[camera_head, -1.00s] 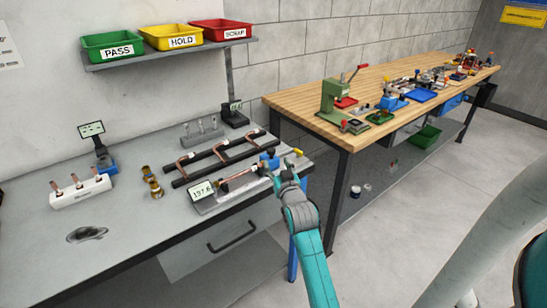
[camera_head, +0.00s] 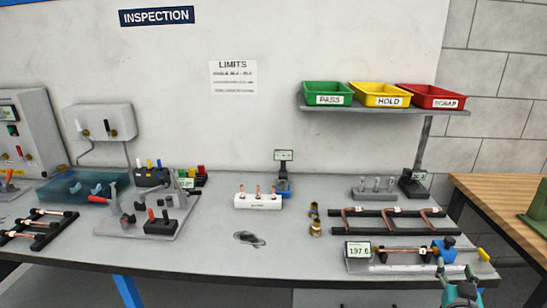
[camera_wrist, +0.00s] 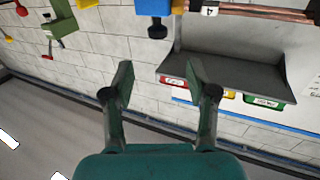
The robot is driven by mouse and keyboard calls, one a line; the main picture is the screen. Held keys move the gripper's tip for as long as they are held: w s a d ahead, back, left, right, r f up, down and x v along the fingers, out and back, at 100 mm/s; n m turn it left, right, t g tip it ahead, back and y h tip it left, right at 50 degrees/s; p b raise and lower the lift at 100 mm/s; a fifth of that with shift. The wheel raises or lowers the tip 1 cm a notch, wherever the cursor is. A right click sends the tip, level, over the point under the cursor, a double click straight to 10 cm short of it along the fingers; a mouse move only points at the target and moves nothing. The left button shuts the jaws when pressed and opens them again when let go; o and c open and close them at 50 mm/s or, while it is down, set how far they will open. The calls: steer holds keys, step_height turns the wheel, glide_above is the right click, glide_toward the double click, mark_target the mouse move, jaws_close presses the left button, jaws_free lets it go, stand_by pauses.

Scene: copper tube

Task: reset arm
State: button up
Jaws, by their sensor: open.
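My gripper (camera_head: 462,278) is at the lower right of the head view, in front of the gauge's right end. In the wrist view its two fingers (camera_wrist: 160,75) are spread apart with nothing between them. A copper tube (camera_head: 405,251) lies in the measuring fixture, whose display (camera_head: 358,250) reads about 197.6. A blue clamp block (camera_head: 444,250) and a yellow handle (camera_head: 483,254) sit at the fixture's right end. The wrist view appears upside down and shows a blue block (camera_wrist: 153,7) and copper tube (camera_wrist: 270,11) at its top edge.
Bent copper tubes (camera_head: 390,212) lie on a dark rack behind the fixture. Green (camera_head: 328,92), yellow (camera_head: 378,94) and red (camera_head: 430,96) bins stand on a wall shelf. A wooden bench (camera_head: 500,203) is at right. Grey bench top is clear around the dark oval (camera_head: 250,239).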

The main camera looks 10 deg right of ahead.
steer(key=s+a+f+n+y, duration=0.15)
steer(key=s+a+f, duration=0.25)
steer(key=a, duration=0.4)
steer(key=s+a+f+n+t+y, duration=0.1)
steer(key=s+a+f+y, duration=0.1)
steer(key=s+a+f, duration=0.45)
steer(key=s+a+f+n+y, duration=0.1)
steer(key=s+a+f+y, duration=0.15)
steer(key=a, duration=0.65)
steer(key=s+a+r+n+y, duration=0.1)
steer(key=s+a+n+y, duration=0.1)
steer(key=s+a, duration=0.5)
steer(key=s+a+r+n+y, duration=0.2)
steer(key=s+a, duration=0.5)
steer(key=s, duration=0.9)
steer(key=shift+a+y, duration=0.2)
steer(key=shift+y, duration=0.3)
steer(key=shift+c, duration=0.3)
